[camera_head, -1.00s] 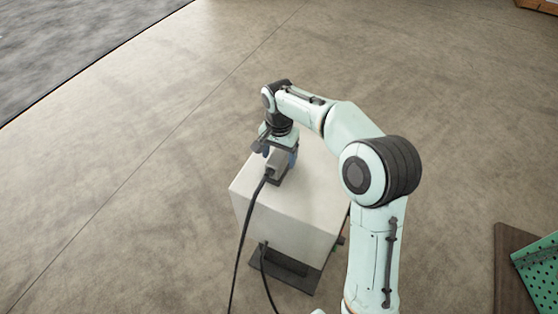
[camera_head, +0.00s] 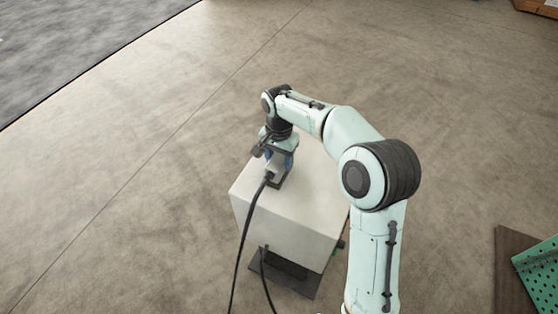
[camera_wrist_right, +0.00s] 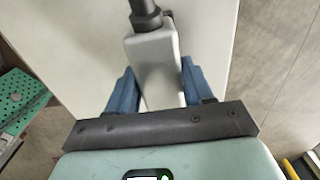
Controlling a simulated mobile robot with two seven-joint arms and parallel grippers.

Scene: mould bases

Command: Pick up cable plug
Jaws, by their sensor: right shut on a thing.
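The cable plug (camera_wrist_right: 156,62) is a light grey block with a dark collar and black cable at one end. In the right wrist view it lies between the two blue fingers of my right gripper (camera_wrist_right: 153,92), which is shut on it. In the head view the right gripper (camera_head: 280,160) points down over the top of a white box (camera_head: 310,200). The plug (camera_head: 271,172) is mostly hidden under it there. The black cable (camera_head: 245,225) runs from the plug down past the box's front. My left gripper is not in view.
A dark plate (camera_head: 290,280) is at the foot of the box. A green perforated panel (camera_head: 540,268) on a brown board (camera_head: 508,265) is at the lower right. The concrete floor left of the box is clear.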

